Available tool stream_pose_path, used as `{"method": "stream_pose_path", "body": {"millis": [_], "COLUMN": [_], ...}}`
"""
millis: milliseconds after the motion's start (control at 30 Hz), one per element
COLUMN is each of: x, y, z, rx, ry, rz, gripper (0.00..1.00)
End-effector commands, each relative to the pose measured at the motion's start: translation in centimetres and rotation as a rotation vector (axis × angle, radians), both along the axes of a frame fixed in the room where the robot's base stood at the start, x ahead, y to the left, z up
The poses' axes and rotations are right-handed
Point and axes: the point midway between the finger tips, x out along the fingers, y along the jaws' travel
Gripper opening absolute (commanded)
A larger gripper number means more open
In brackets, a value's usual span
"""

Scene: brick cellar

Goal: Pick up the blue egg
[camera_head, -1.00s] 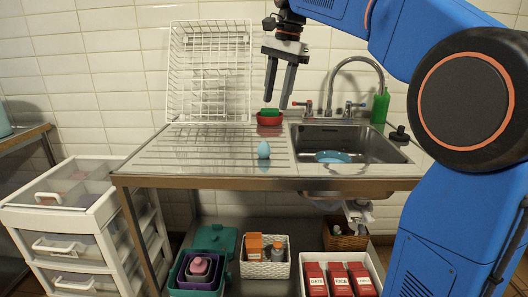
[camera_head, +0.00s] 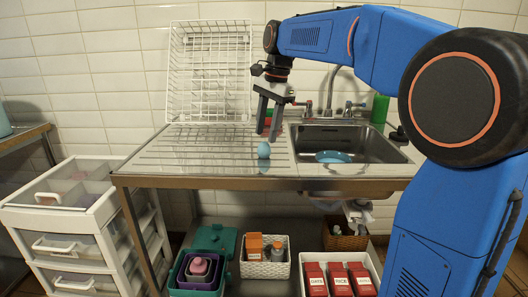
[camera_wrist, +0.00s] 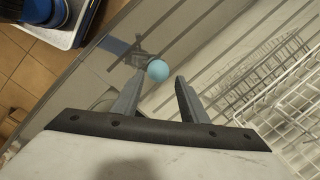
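The blue egg (camera_head: 264,150) stands on the ribbed steel drainboard, left of the sink basin and near the counter's front. My gripper (camera_head: 267,136) points down just above and behind it in the head view, with its two fingers apart. In the wrist view the egg (camera_wrist: 158,70) shows between and beyond the open fingertips (camera_wrist: 160,80). Nothing is held. I cannot tell whether a finger touches the egg.
The drainboard (camera_head: 160,160) is otherwise clear in front. A white wire rack (camera_head: 210,70) stands at the back left. A small red dish, partly hidden by the fingers, sits behind.

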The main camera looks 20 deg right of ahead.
Motion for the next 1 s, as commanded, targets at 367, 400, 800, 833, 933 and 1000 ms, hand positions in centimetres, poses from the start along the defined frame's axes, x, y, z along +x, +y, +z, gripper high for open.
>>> {"method": "stream_pose_path", "body": {"millis": [367,400,800,833,933,1000], "x": [0.1,0.1,0.3,0.3,0.3,0.3], "y": [0.1,0.1,0.4,0.4,0.4,0.4], "z": [-3.4,-3.9,-5.8,-5.8,-5.7,-5.7], "rx": [0.000,0.000,0.000,0.000,0.000,0.000], "ry": [0.001,0.001,0.000,0.000,-0.001,-0.001], "rz": [0.000,0.000,0.000,0.000,0.000,0.000], "gripper": [0.40,0.40,0.40,0.40,0.24,0.23]}}
